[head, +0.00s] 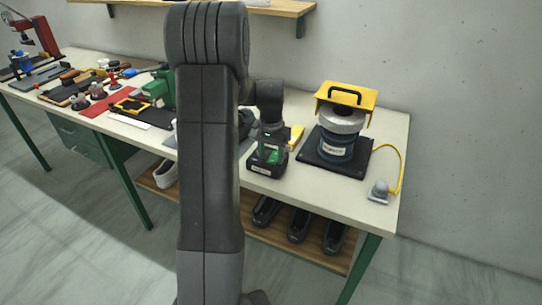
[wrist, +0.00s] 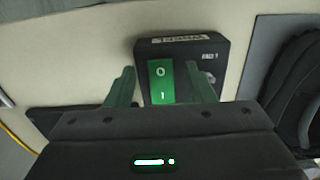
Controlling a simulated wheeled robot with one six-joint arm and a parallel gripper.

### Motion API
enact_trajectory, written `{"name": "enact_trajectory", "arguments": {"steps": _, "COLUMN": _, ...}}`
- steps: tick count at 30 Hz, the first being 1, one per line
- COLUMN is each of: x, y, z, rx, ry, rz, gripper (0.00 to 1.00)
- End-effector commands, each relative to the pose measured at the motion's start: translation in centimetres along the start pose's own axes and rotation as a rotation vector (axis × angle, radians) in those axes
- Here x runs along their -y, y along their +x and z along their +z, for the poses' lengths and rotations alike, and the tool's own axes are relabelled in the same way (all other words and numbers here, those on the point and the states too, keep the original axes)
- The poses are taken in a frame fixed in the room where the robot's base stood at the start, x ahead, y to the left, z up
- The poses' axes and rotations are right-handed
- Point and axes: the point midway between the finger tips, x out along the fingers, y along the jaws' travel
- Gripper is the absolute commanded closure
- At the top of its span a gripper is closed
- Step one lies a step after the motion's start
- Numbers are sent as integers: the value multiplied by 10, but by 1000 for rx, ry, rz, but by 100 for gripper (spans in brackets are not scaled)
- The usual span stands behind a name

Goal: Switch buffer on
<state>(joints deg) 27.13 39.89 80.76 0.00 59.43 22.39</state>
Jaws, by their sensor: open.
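A black switch box (wrist: 182,50) sits on the bench. It carries a green rocker switch (wrist: 161,82) marked 0 and 1, and a label reading WHEEL. I cannot tell which side of the rocker is pressed. My gripper (wrist: 160,69) is open and empty over the box, its green fingers on either side of the rocker. In the head view, my gripper (head: 268,152) is right above the box, hiding part of it. A blue round machine (head: 336,146) with a yellow guard (head: 346,95) stands on a black mat to the right, perhaps the buffer; its label is unreadable.
A small grey device (head: 380,191) with a yellow cord lies at the bench's right front. A yellow object (head: 296,137) lies behind my gripper. Many tools crowd the left bench. Black shoes (head: 298,225) stand on the lower shelf. My arm hides the bench's middle.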

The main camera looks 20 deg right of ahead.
Motion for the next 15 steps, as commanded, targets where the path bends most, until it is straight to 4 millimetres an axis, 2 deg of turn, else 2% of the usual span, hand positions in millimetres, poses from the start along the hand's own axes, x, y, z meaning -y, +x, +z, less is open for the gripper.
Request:
{"name": "enact_trajectory", "arguments": {"steps": 5, "x": 0, "y": 11, "z": 0, "rx": -1, "ry": 0, "rz": 0, "gripper": 51}}
{"name": "enact_trajectory", "arguments": {"steps": 13, "x": 0, "y": 12, "z": 0, "rx": -1, "ry": 0, "rz": -1, "gripper": 51}}
{"name": "enact_trajectory", "arguments": {"steps": 15, "x": 0, "y": 12, "z": 0, "rx": -1, "ry": 0, "rz": -1, "gripper": 63}}
